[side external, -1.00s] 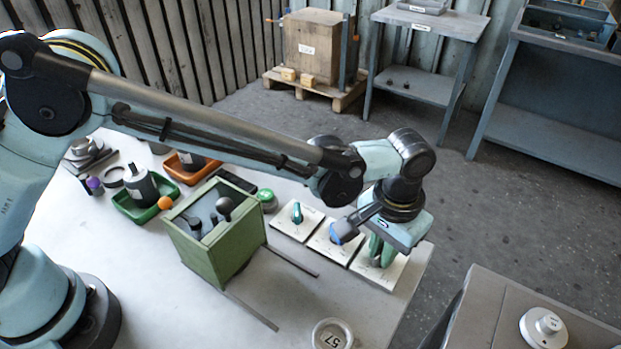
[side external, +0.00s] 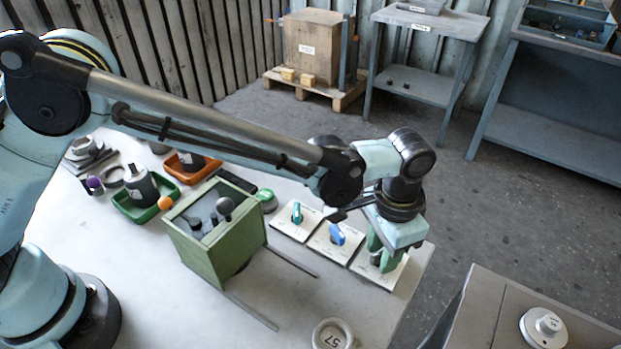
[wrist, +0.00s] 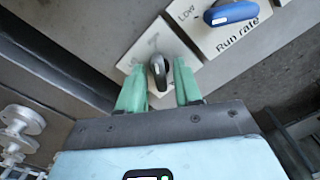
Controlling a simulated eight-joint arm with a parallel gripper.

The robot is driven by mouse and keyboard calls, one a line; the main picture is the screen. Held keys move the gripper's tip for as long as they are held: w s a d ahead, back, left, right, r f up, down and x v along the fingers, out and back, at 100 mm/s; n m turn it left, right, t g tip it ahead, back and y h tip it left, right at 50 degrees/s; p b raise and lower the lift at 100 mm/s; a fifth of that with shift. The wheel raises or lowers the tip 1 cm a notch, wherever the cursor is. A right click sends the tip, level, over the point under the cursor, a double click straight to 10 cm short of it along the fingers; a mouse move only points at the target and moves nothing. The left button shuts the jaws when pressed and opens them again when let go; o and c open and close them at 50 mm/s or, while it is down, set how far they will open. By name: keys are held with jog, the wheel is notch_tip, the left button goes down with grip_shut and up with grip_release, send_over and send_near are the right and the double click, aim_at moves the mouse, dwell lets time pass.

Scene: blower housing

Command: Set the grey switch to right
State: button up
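The grey switch (wrist: 158,72) is a dark grey knob on a white plate (wrist: 171,40), seen in the wrist view between my two green fingers. Its plate also shows in the side view (side external: 392,280), but the knob there is hidden behind my fingers. My gripper (wrist: 160,66) is open around the knob, with one finger on each side and narrow gaps showing. In the side view my gripper (side external: 382,256) points down over the plate at the table's right end. Markings on the plate are too blurred to read.
A blue switch (side external: 336,234) on the "Run rate" plate (wrist: 232,37) stands right beside. A teal switch (side external: 297,212) sits beyond it. A green box (side external: 225,240) with dark items stands left of the plates. The table's right edge is close.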

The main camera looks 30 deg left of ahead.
aim_at(382, 251)
jog(key=shift+r, duration=0.1)
jog(key=shift+r, duration=2.9)
jog(key=shift+a+r, duration=0.1)
jog(key=a+r+n+t+h, duration=0.15)
jog(key=a+r, duration=0.25)
jog(key=a, duration=0.4)
jog(key=a+r+n+t, duration=0.15)
jog(key=a+r, duration=0.25)
jog(key=a, duration=0.4)
jog(key=s+a+f+n+t, duration=0.1)
jog(key=s+a, duration=0.3)
jog(key=a, duration=0.4)
jog(key=s+a+n+t+y, duration=0.1)
jog(key=s+a+n+t, duration=0.2)
jog(key=a, duration=0.5)
jog(key=shift+s+a+f, duration=0.4)
jog(key=shift+s, duration=0.4)
